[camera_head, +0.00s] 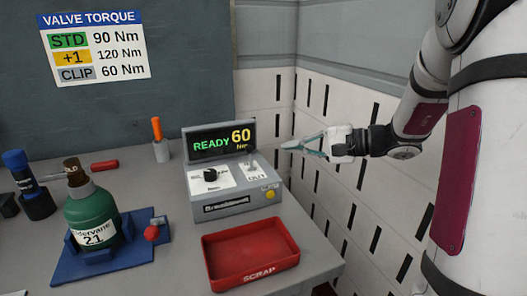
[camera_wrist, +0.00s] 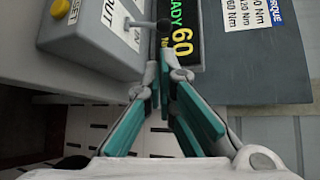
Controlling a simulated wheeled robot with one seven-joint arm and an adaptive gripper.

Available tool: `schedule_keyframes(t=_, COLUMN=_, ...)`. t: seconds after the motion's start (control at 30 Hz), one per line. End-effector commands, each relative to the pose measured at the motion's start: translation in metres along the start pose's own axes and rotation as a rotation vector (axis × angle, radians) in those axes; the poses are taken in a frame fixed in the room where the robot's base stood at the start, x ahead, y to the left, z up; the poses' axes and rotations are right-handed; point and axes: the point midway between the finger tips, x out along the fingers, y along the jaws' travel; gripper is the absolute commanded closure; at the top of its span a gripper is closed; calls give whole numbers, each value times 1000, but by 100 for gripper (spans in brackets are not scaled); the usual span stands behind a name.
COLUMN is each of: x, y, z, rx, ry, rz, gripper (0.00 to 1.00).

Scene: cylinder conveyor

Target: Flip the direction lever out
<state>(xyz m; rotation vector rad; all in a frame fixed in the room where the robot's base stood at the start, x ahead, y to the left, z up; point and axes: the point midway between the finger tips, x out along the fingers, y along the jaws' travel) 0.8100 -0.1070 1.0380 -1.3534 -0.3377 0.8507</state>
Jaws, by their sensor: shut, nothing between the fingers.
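The grey control box (camera_head: 236,201) stands on the table. Its display (camera_head: 219,141) reads READY 60 Nm. The direction lever (camera_head: 251,164) stands up from a white plate on the box's right half, above an OUT label (camera_head: 257,177). In the wrist view the lever (camera_wrist: 145,23) shows as a grey rod with a dark knob, just beyond the fingertips. My gripper (camera_head: 284,146) is shut and empty, to the right of the lever and pointing left towards it. In the wrist view its fingertips (camera_wrist: 165,72) are close to the knob; I cannot tell whether they touch.
A black knob (camera_head: 210,175) sits on the box's left half, and a yellow button (camera_head: 270,194) on its front. A red scrap tray (camera_head: 250,281) lies in front. A green bottle (camera_head: 93,215) stands on a blue stand at left. The slotted wall (camera_head: 335,150) is close behind my gripper.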

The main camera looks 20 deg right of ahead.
Motion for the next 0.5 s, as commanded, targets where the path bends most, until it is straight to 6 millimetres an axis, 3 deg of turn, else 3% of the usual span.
schedule_keyframes(t=0.1, x=-1, y=2, z=-9, rx=7, ry=13, rz=-19, gripper=100)
schedule_keyframes(t=0.5, x=3, y=1, z=-8, rx=7, ry=12, rz=-20, gripper=100)
